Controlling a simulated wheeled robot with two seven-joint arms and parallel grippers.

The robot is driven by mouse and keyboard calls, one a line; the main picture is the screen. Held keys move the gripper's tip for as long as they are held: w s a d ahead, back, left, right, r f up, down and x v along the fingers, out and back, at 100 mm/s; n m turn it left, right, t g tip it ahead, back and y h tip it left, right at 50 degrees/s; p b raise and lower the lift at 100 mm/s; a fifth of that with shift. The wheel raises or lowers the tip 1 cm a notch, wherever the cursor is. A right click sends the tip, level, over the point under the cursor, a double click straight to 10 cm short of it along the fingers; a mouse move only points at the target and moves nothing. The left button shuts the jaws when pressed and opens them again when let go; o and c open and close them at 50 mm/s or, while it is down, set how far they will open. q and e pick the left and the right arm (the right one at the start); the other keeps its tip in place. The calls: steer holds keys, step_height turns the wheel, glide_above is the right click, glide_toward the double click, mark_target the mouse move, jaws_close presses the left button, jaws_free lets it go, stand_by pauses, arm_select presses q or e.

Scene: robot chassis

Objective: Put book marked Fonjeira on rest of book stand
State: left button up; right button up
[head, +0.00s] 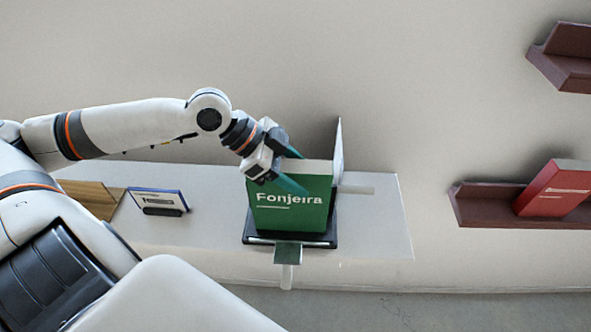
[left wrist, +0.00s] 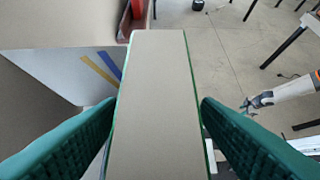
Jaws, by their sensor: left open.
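The green book marked Fonjeira (head: 293,212) stands upright on the dark rest of the book stand (head: 258,240), its cover facing me in the head view. A pale panel (head: 339,150) shows behind the book's right side. My left gripper (head: 290,172) is at the book's upper left, its green fingers open. In the left wrist view, the book's pale page edge (left wrist: 158,110) lies between the two spread fingers (left wrist: 158,130), one on each side. The lower part of the stand is partly hidden by the book. My right gripper is not identifiable in the head view.
The stand is on a white table (head: 385,225). A small framed sign (head: 158,200) and a wooden piece (head: 92,197) are to its left. A dark red wall shelf (head: 480,207) at right holds a red book (head: 553,188). Another shelf (head: 565,60) is above it.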

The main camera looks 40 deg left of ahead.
mark_target(288, 167)
arm_select(q)
steer(key=shift+r, duration=0.1)
steer(key=shift+s+a+r+p, duration=0.3)
steer(key=shift+r+p, duration=0.3)
steer(key=shift+p, duration=0.5)
steer(key=shift+p+v, duration=0.85)
steer(key=shift+p, duration=0.2)
steer(key=shift+v, duration=4.45)
